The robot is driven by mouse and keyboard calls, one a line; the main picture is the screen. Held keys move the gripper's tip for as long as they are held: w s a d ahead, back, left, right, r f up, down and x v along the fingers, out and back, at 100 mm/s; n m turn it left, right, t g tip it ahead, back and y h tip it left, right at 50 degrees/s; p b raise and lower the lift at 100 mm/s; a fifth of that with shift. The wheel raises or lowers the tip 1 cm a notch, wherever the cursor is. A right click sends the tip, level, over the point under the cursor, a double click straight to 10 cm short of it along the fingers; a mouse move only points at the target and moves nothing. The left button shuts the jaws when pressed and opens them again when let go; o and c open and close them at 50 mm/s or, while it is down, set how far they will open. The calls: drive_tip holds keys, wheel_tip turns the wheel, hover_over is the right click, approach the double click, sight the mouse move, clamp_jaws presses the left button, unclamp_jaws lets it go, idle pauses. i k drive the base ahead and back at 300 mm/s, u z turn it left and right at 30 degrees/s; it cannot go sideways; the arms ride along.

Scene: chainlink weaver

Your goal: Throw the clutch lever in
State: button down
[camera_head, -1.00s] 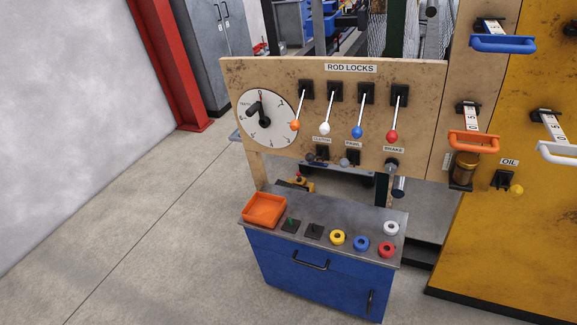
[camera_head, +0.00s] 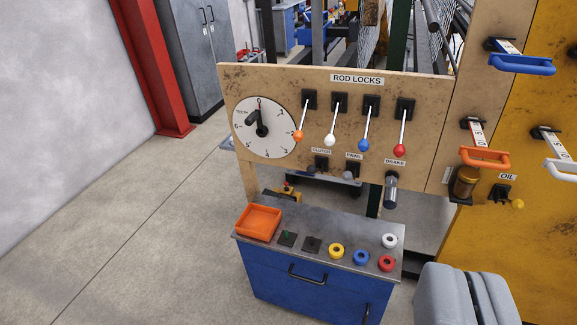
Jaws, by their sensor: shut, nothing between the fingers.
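The clutch lever (camera_head: 321,164) is a small black-mounted lever under the "CLUTCH" label, low on the wooden panel (camera_head: 270,85). It is too small to tell its exact position. The pawl lever (camera_head: 351,173) with a grey knob is just to its right, and the brake handle (camera_head: 391,190) hangs further right. My gripper (camera_head: 468,290) shows at the bottom right as two grey fingers, shut and empty. In the picture it is well below and to the right of the clutch lever, apart from the panel.
Rod lock levers with orange, white, blue and red knobs (camera_head: 399,150) stand above. A dial (camera_head: 264,127) is at the left. A blue cabinet (camera_head: 285,280) with an orange tray (camera_head: 258,222) and colored rings stands below the panel. Open floor (camera_head: 150,240) lies left.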

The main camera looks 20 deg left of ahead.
sight(311, 168)
drive_tip(key=u, duration=0.05)
drive_tip(key=i, duration=1)
drive_tip(key=z, duration=0.05)
